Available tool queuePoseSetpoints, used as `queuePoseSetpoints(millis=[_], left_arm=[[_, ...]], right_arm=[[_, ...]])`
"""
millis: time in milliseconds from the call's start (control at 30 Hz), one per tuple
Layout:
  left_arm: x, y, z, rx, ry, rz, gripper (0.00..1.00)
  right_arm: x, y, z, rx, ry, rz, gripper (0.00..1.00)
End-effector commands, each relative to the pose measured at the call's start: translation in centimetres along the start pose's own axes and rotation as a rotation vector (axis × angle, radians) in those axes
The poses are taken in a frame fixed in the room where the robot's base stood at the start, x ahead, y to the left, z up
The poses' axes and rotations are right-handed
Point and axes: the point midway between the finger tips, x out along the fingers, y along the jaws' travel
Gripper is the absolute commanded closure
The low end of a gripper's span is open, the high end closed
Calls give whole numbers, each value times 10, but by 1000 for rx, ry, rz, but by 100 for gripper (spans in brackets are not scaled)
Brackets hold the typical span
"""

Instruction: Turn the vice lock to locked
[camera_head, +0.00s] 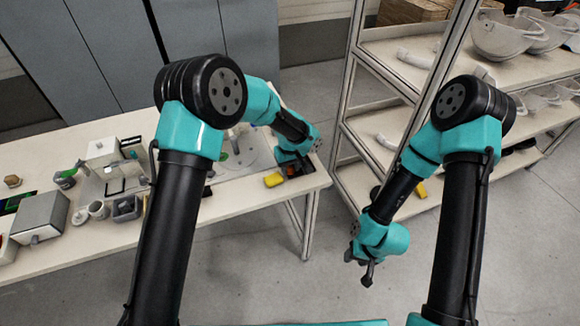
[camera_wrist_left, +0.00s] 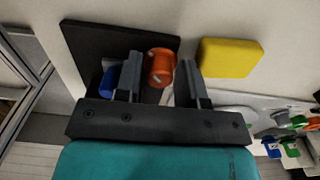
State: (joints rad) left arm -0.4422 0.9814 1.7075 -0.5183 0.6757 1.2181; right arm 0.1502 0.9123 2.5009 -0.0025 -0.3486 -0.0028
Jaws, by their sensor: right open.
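The vice lock appears to be the orange knob (camera_wrist_left: 160,66) on a dark base plate (camera_wrist_left: 85,45) in the left wrist view. A blue part (camera_wrist_left: 109,80) shows beside it, partly behind a finger. My left gripper (camera_wrist_left: 161,80) has its two fingers on either side of the orange knob, close to it. I cannot tell whether they touch it. In the head view my left gripper (camera_head: 290,165) is low over the table's right end, and the knob is mostly hidden there. My right gripper (camera_head: 367,272) is open and empty, hanging over the floor between table and shelf.
A yellow block (camera_head: 273,179) lies beside the left gripper, near the table edge. Several containers and a grey box (camera_head: 40,217) stand on the table's left part. A shelf rack (camera_head: 350,120) with helmet shells (camera_head: 500,35) stands at the right.

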Motion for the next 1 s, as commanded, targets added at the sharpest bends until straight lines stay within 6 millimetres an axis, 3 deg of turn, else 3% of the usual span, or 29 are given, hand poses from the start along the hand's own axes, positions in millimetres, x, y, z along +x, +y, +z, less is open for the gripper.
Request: queuePoseSetpoints(millis=[233,600,1000], left_arm=[[0,0,0,0,0,0,64],[0,0,0,0,0,0,98],[0,0,0,56,1,0,98]], right_arm=[[0,0,0,0,0,0,56],[0,0,0,0,0,0,56],[0,0,0,0,0,0,56]])
